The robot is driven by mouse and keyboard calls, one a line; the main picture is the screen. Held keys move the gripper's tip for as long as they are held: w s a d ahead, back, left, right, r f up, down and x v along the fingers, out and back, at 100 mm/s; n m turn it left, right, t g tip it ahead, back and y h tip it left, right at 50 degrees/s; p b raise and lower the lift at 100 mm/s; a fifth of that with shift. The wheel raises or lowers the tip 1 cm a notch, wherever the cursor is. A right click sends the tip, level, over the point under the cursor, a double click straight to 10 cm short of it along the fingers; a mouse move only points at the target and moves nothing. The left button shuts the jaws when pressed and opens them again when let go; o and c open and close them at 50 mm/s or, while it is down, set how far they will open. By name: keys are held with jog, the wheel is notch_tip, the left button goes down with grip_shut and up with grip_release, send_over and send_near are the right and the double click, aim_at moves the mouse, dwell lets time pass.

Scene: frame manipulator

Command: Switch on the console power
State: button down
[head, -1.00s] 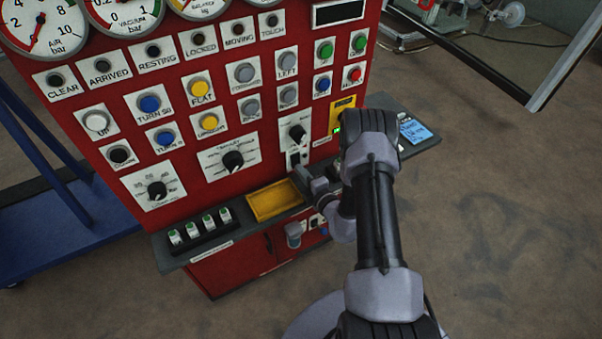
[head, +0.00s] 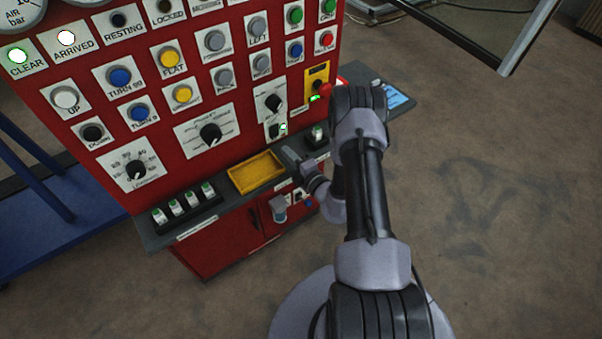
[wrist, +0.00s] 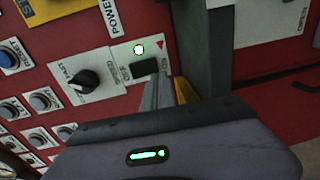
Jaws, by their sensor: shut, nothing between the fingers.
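The red console (head: 240,150) carries a black power switch (head: 273,131) on a white plate above the shelf, with a lit green lamp (head: 283,127) beside it. The wrist view shows the black switch (wrist: 144,67) with the lamp (wrist: 138,49) glowing close by. My gripper (head: 289,151) is shut and empty just below and right of the switch. In the wrist view, the narrow grey fingertips (wrist: 155,88) point at the switch and lie very close to it. I cannot tell whether they touch it.
The CLEAR lamp (head: 19,56) and ARRIVED lamp (head: 66,38) glow. A grey shelf (head: 150,238) with a yellow tray (head: 257,172) juts out under the panel. A red button (head: 326,91) sits near my arm. The floor at right is open.

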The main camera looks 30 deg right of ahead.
jog(key=s+f+p, duration=0.1)
jog(key=s, duration=0.7)
jog(key=shift+s+d, duration=0.25)
jog(key=shift+d, duration=0.05)
jog(key=shift+f, duration=0.1)
